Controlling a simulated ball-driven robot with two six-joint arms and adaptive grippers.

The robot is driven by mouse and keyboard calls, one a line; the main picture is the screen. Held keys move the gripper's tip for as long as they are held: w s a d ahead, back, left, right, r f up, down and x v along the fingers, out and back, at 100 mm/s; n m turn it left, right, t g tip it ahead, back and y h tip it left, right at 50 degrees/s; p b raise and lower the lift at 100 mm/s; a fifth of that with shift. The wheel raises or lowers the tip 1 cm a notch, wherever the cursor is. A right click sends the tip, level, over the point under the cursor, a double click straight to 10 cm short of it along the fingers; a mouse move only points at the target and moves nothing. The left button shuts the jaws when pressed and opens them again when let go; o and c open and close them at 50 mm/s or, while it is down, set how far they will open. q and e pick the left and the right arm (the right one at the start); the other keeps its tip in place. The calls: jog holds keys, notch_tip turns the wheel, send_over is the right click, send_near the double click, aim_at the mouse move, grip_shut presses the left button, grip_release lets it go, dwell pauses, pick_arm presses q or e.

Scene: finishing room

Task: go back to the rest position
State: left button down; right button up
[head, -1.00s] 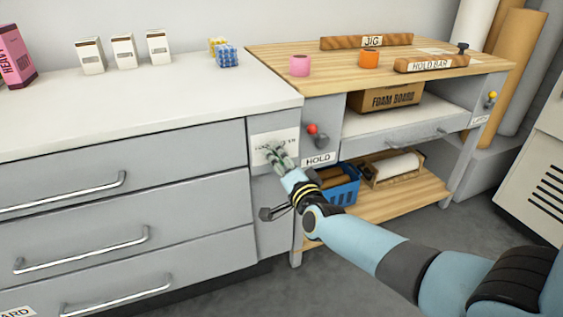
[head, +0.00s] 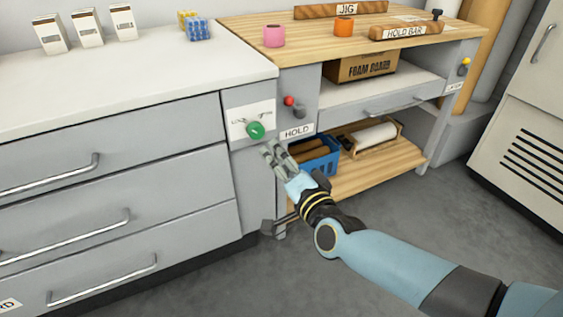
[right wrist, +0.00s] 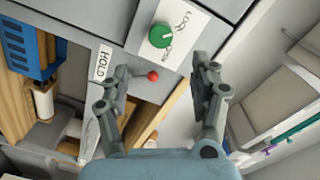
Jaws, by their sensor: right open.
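My right gripper (head: 277,155) is open and empty, a little below and to the right of a green knob (head: 255,130) on a white label plate (head: 243,119) on the cabinet front. In the right wrist view, my right gripper (right wrist: 163,73) has its two fingers spread wide apart. The green knob (right wrist: 161,36) shows beyond the fingertips there, with a small red knob (right wrist: 153,76) seen between them. My left gripper is not in view.
The workbench (head: 245,24) on the right holds a pink roll (head: 274,36), an orange roll (head: 343,26) and a HOLD BAR block (head: 405,31). A blue crate (head: 318,158) stands on its lower shelf. Drawer handles jut out at left. Grey floor (head: 420,215) in front is clear.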

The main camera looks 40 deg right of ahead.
jog(key=shift+s, duration=0.25)
jog(key=shift+s, duration=0.1)
dwell(0.3)
jog(key=s+a+f+n+g+y+p, duration=0.3)
jog(key=s+f+n+g, duration=0.55)
jog(key=s+f, duration=1.4)
jog(key=s+f+n+g, duration=0.3)
jog(key=s+f+g, duration=0.1)
jog(key=s, duration=0.8)
jog(key=s+f+n+g, duration=0.4)
jog(key=s+f, duration=0.2)
jog(key=s, duration=0.5)
jog(key=shift+s+d+f+p, duration=0.2)
jog(key=shift+s+d+p, duration=0.1)
jog(key=shift+s+p, duration=0.05)
